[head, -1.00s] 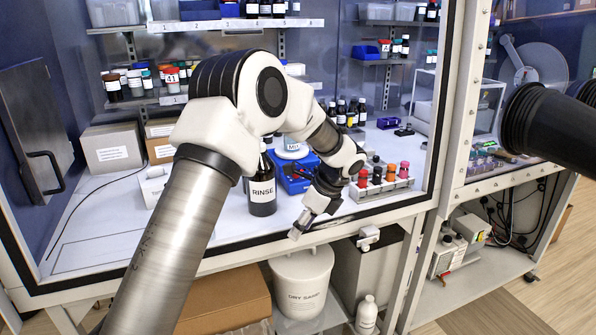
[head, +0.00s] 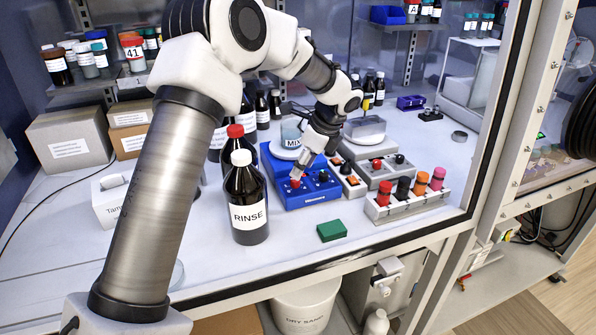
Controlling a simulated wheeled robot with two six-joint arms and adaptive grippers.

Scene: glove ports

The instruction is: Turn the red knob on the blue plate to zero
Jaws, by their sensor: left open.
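The blue plate (head: 312,195) sits on the bench in the middle of the head view, with several knobs on its sloped front. The red knob (head: 295,184) is at its left end. Dark knobs stand to its right. My left gripper (head: 298,174) points down at the red knob from above and is open, its fingertips at or just above the knob. I cannot tell whether they touch it. The knob's pointer and scale are too small to read. My right gripper is not in view.
A RINSE bottle (head: 247,212) stands left of the plate. A MIX beaker (head: 291,131) is behind it. A grey box with knobs (head: 378,172) and a rack of coloured caps (head: 408,205) are to the right. A green block (head: 331,230) lies in front.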

